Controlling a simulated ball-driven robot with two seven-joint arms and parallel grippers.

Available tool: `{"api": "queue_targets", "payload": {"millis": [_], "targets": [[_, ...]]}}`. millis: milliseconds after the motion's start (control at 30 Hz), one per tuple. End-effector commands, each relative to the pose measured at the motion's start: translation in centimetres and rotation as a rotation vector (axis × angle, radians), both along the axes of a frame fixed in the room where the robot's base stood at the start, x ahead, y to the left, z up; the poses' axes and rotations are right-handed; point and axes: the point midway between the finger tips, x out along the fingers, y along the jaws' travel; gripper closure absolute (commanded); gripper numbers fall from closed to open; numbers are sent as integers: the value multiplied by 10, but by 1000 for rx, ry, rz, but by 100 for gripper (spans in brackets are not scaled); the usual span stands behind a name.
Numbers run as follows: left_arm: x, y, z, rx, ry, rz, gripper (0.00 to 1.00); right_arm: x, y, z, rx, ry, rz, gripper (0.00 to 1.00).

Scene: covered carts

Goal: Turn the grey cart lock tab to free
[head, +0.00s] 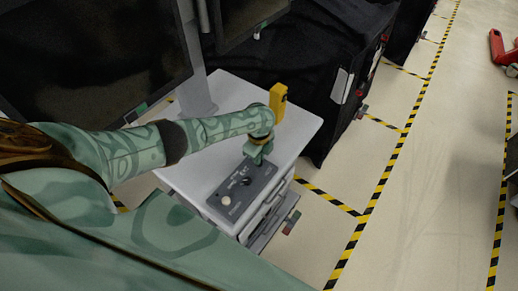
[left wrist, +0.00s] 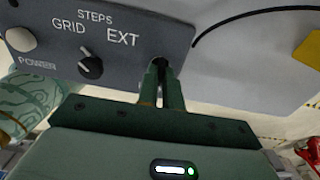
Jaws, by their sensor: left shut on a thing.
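A dark grey control panel (head: 238,192) lies on the pale grey cart top. It also shows in the left wrist view (left wrist: 118,55), with POWER, GRID, STEPS and EXT lettering, a pale button (left wrist: 21,39) and a black knob (left wrist: 91,67). My left gripper (head: 259,157) reaches down onto the panel's far end. In the left wrist view its two green fingers (left wrist: 161,70) are close together, shut on a small part beside EXT. That part looks like the lock tab, but the fingers hide nearly all of it, so its angle cannot be told. My right gripper is not in view.
The cart top (head: 228,88) is mostly clear around the panel. A yellow piece (head: 278,100) shows just beyond my left wrist. A monitor (head: 95,60) stands at the left. A black-covered cart (head: 310,60) stands behind. Striped floor tape (head: 385,180) runs at right.

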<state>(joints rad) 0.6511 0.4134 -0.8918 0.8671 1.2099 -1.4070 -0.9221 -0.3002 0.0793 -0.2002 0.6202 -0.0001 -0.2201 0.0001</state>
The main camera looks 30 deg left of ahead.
Motion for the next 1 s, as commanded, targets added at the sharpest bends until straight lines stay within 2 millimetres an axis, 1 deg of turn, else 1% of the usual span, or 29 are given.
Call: {"api": "queue_targets", "payload": {"millis": [67, 100, 133, 167, 433, 533, 567, 667, 900, 1000], "targets": [[0, 0, 0, 0, -1, 2, 100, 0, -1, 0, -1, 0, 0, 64], [0, 0, 0, 0, -1, 2, 84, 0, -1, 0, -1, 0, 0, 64], [0, 0, 0, 0, -1, 2, 76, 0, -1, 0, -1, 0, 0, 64], [0, 0, 0, 0, -1, 2, 71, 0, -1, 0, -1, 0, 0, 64], [0, 0, 1, 0, -1, 0, 71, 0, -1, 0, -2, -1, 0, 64], [0, 0, 8, -1, -1, 0, 71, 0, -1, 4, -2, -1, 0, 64], [1, 0, 12, -1, -2, 1, 71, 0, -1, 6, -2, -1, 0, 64], [1, 1, 33, 1, -3, 0, 71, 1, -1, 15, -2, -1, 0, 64], [1, 1, 99, 0, -5, -2, 71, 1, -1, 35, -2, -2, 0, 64], [1, 1, 123, 0, -4, -1, 71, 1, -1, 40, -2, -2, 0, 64]]}}
